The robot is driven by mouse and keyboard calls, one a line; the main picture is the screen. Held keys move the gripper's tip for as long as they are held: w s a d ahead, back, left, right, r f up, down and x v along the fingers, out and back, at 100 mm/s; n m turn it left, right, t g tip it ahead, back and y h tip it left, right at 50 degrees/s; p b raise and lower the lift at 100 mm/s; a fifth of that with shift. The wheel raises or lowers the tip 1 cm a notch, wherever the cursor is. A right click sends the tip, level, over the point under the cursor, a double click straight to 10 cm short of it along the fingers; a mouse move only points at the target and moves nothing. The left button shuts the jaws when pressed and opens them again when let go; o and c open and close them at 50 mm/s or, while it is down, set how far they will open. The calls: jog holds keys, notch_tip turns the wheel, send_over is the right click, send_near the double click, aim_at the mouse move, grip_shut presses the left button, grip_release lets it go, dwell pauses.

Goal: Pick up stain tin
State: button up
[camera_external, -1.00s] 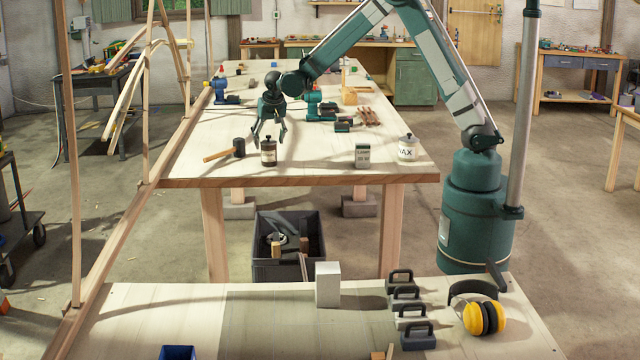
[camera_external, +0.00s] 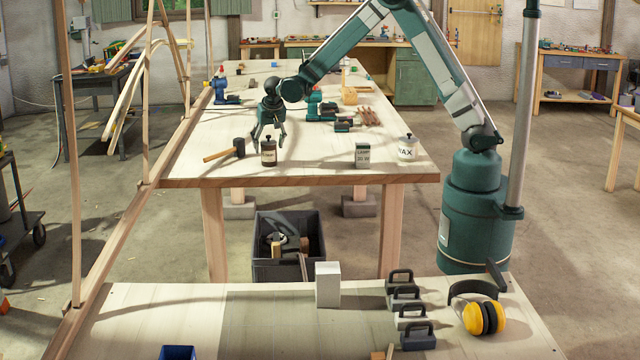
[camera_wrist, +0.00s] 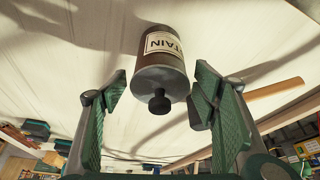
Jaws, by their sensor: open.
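The stain tin (camera_external: 268,153) is a dark brown tin with a pale label and a black knob on its lid. It stands upright near the front edge of the far wooden table. In the wrist view the stain tin (camera_wrist: 161,62) shows its label, lid and knob, in the gap between the fingers and a little beyond the fingertips. My gripper (camera_external: 268,142) is open, pointing down close behind and above the tin. Its green fingers (camera_wrist: 158,95) stand apart on either side of the tin's lid end, with no clear contact.
A mallet (camera_external: 238,148) lies just left of the tin. A small labelled box (camera_external: 362,156) and a wax jar (camera_external: 407,149) stand to the right. Drills and batteries (camera_external: 342,125) lie behind. The table top (camera_external: 315,163) between tin and box is clear.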

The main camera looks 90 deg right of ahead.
aim_at(268, 153)
jog(key=shift+f, duration=0.15)
jog(key=shift+x, duration=2.45)
jog(key=c, duration=1.1)
